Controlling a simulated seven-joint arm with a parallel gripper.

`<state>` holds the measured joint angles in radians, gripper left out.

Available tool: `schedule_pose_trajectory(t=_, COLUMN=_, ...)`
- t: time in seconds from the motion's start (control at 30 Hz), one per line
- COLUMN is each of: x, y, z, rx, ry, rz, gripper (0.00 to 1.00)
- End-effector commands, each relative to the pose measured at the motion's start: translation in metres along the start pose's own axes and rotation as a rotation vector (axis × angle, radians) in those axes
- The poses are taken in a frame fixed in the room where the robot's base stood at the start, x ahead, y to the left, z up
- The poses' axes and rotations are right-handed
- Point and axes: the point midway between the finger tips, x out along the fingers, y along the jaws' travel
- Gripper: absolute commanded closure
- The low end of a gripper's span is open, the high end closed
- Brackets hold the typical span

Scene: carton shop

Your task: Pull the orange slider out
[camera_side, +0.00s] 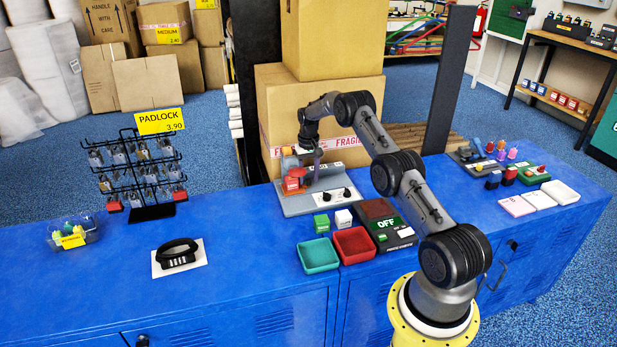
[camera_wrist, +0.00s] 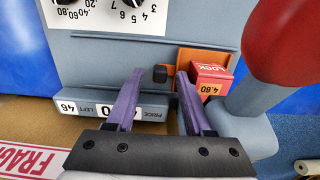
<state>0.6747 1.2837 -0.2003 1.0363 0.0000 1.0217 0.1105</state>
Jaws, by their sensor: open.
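The orange slider (camera_wrist: 181,61) shows in the wrist view on a grey-blue machine, to the right of centre. A small black knob (camera_wrist: 159,73) stands just left of the orange part. My gripper (camera_wrist: 160,86) has its two purple fingers apart, with the knob between or just beyond their tips; I cannot tell whether they touch. In the side view my gripper (camera_side: 317,172) reaches down over the machine (camera_side: 310,203); the slider is hard to make out there.
A large red knob (camera_wrist: 288,38) on a grey post stands close right of my gripper. A price ledge (camera_wrist: 120,110) lies at the left finger. Cartons (camera_side: 330,105) rise behind the machine. Green (camera_side: 318,256) and red (camera_side: 354,245) trays stand in front.

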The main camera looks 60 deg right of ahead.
Motion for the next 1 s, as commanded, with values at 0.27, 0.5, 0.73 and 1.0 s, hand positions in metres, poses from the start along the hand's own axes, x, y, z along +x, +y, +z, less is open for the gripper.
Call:
schedule_pose_trajectory(t=0.27, x=0.0033, y=0.0000, z=0.0001, rx=0.000, ry=0.000, rz=0.000, gripper=0.47)
schedule_pose_trajectory(t=0.5, x=0.0030, y=0.0000, z=0.0001, rx=0.000, ry=0.000, rz=0.000, gripper=0.80)
schedule_pose_trajectory(t=0.73, x=0.0029, y=0.0000, z=0.0001, rx=0.000, ry=0.000, rz=0.000, gripper=1.00)
schedule_pose_trajectory(t=1.0, x=0.0028, y=-0.0001, z=0.0000, rx=0.000, ry=0.000, rz=0.000, gripper=1.00)
